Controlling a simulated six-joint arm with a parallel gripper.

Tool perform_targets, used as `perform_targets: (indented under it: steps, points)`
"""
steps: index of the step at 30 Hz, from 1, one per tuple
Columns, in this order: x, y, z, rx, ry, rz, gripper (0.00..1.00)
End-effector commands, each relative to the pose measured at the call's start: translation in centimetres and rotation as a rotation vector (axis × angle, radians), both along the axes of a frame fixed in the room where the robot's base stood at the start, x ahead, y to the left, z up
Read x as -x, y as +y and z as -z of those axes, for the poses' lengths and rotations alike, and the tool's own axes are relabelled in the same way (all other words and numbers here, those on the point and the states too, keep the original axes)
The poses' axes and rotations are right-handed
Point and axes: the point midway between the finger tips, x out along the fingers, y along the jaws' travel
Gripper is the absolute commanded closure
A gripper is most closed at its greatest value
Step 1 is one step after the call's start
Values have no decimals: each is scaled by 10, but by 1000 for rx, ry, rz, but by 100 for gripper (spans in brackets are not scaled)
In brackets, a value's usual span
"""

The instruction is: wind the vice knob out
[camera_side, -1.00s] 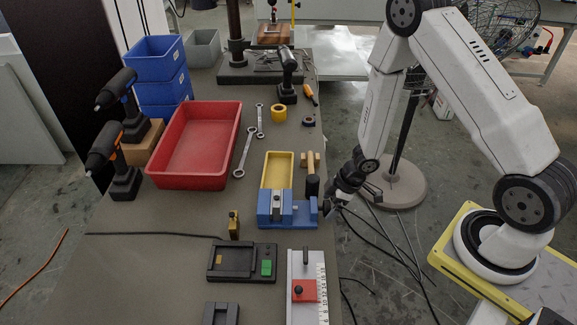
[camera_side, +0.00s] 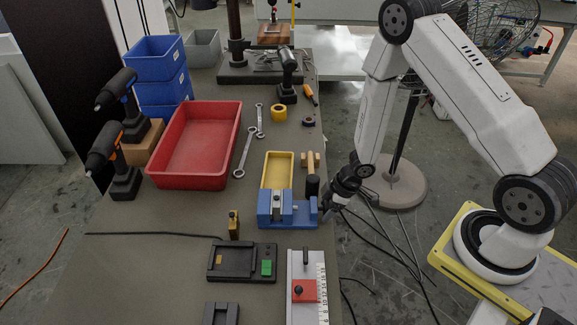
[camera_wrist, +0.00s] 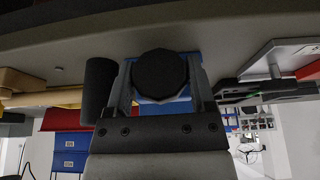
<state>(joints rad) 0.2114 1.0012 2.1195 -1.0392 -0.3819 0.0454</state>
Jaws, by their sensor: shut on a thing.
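The blue vice (camera_side: 268,212) stands near the right edge of the bench, beside the yellow tray. Its blue body also shows in the wrist view (camera_wrist: 178,107), behind the knob. The dark, round vice knob (camera_wrist: 160,73) faces the wrist camera, between my two fingers. My gripper (camera_side: 328,204) comes in from the right at the vice's right end. In the wrist view my gripper (camera_wrist: 160,85) is shut on the knob, one finger on each side. In the side view the knob is hidden by my gripper.
A black fixture (camera_side: 225,275) and a plate with a red block (camera_side: 303,291) lie nearer the camera. The floor right of the bench has loose cables.

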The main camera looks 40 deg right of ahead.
Motion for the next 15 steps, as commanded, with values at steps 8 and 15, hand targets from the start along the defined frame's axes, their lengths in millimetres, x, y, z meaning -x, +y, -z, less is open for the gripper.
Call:
perform_targets:
  steps: [8, 15]
  points:
    - [0, 2, 0, 12, -22, 0, 89]
    - [0, 4, -1, 37, -57, -3, 89]
